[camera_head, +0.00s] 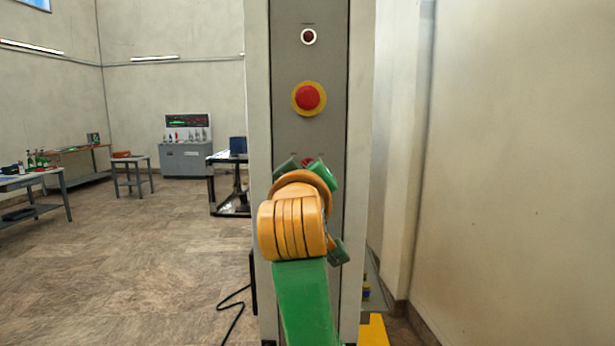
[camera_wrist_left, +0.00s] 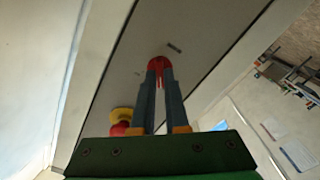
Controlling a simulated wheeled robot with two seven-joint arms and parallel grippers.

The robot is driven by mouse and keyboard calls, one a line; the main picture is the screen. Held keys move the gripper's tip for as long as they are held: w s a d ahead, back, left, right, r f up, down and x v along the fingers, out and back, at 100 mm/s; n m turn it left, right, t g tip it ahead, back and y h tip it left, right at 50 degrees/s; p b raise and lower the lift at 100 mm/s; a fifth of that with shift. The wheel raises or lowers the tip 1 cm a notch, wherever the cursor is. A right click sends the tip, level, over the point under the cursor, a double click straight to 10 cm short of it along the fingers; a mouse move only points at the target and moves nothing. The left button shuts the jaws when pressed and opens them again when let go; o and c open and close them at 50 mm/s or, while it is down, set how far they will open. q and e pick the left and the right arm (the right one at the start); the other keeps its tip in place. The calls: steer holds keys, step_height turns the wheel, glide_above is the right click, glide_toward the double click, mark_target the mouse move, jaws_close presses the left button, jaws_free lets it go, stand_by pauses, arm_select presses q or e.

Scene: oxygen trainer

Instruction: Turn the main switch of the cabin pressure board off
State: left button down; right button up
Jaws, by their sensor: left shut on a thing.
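The board (camera_head: 335,135) is a tall grey panel side facing me. Its main switch appears to be the red knob (camera_head: 306,161) low on the panel, mostly hidden behind my left wrist in the head view. In the left wrist view the red knob (camera_wrist_left: 155,62) sits between the tips of my left gripper (camera_wrist_left: 160,72), which is shut on it. The two grey fingers lie close together, and a red strip shows between them. I cannot tell the knob's exact setting. My right gripper is not in view.
A red mushroom button on a yellow ring (camera_head: 308,97) sits above the knob; it shows in the wrist view (camera_wrist_left: 121,121) beside the fingers. A small dark red indicator (camera_head: 308,36) is higher up. A wall (camera_head: 520,150) stands close on the right. Open floor (camera_head: 130,260) lies left.

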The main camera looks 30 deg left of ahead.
arm_select(q)
steer(key=shift+n, duration=0.6)
steer(key=shift+r+n, duration=0.1)
steer(key=shift+n, duration=0.2)
steer(key=c, duration=0.9)
jaws_free()
steer(key=shift+s, duration=0.1)
steer(key=b+v, duration=0.3)
steer(key=v, duration=0.4)
steer(key=shift+s+d+b, duration=0.1)
steer(key=shift+b, duration=0.25)
